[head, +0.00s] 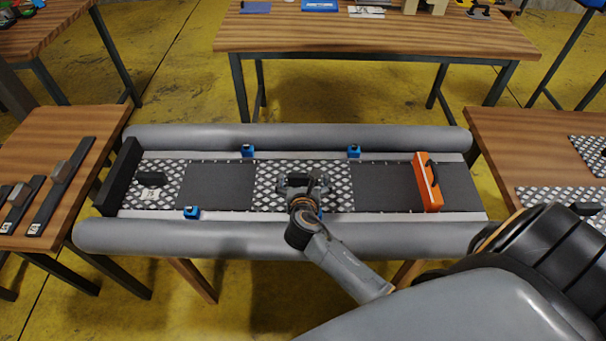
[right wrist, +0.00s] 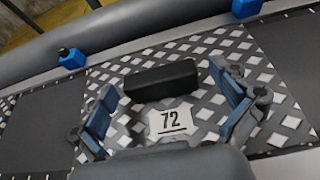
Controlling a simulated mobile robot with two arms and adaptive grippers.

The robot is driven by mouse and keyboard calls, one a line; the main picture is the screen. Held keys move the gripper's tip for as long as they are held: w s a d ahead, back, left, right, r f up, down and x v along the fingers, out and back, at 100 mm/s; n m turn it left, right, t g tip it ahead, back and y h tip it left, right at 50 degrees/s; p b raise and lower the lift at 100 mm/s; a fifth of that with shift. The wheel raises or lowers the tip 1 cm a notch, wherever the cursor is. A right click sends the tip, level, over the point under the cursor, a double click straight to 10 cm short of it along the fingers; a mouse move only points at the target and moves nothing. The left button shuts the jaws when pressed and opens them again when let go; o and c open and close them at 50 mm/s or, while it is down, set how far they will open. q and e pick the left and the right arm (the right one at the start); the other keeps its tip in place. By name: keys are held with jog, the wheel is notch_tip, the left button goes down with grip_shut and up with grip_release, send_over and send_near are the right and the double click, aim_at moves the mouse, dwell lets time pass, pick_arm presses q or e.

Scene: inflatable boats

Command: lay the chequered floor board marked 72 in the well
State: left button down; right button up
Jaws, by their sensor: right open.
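The chequered floor board marked 72 (right wrist: 200,50) lies in the well between two dark grey panels, with its black handle (right wrist: 162,78) and white number label (right wrist: 171,121) up. In the head view the same board (head: 268,178) shows mid-well, partly hidden by my right gripper (head: 298,184). In the right wrist view the right gripper (right wrist: 165,88) is open, its fingers on either side of the handle with gaps between. The well (head: 235,214) runs between two grey tubes (head: 290,137). My left gripper is not in view.
Blue blocks (head: 248,150) sit along the well's edges. An orange bar (head: 428,182) stands across the right part, and a black board (head: 118,178) closes the left end. Wooden tables stand left (head: 75,120), right (head: 490,125) and behind (head: 370,36); the right one holds chequered boards (head: 565,196).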

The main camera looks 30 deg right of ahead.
jog(key=v, duration=0.7)
jog(key=p+v, duration=0.1)
jog(key=v, duration=0.3)
jog(key=shift+r, duration=0.4)
